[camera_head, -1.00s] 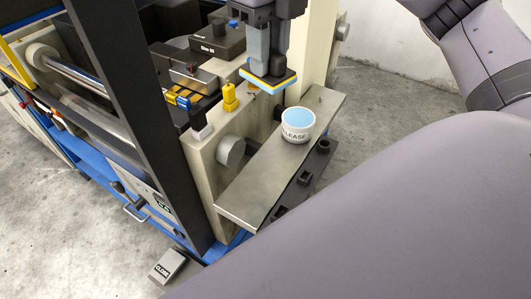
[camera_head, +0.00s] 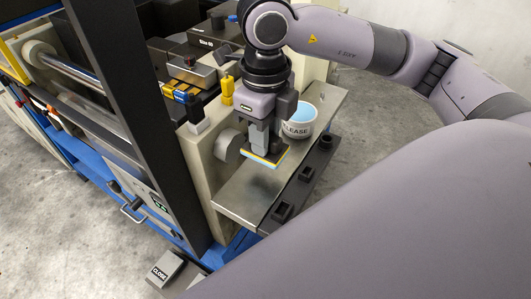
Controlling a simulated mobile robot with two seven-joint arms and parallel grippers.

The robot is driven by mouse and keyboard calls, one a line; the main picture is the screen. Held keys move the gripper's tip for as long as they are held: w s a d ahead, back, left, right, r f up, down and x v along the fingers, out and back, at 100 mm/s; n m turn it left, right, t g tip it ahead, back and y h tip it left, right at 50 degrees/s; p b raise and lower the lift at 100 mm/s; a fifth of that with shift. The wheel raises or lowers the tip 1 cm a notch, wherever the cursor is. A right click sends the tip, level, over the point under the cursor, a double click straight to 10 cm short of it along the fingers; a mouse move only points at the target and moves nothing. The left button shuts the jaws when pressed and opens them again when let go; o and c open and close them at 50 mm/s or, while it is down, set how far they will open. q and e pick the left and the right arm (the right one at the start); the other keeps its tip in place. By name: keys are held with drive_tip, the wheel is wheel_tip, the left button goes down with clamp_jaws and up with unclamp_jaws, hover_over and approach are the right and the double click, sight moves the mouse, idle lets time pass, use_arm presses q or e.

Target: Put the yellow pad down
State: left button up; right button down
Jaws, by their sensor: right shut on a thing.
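The yellow pad (camera_head: 276,158) is a thin flat piece with a light blue layer along its lower edge. My right gripper (camera_head: 262,148) points down and is shut on it. The pad is over the metal shelf (camera_head: 238,197) at the front of the press, in front of and left of the white cup. A dark shadow lies on the shelf near it, and the pad looks slightly above the surface; I cannot tell the gap exactly. The gripper hides part of the pad's top. My left gripper is not in view.
A white cup (camera_head: 297,129) marked "LEASE", with light blue inside, stands on the shelf behind the gripper, partly hidden. A yellow peg (camera_head: 227,92) stands on the press frame to the left. The near left part of the shelf is clear.

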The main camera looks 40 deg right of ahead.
drive_tip(key=shift+f, duration=2.6)
drive_tip(key=c, duration=0.9)
unclamp_jaws()
wheel_tip(320, 180, up, 12)
drive_tip(key=shift+r, duration=0.2)
drive_tip(key=shift+a, duration=0.1)
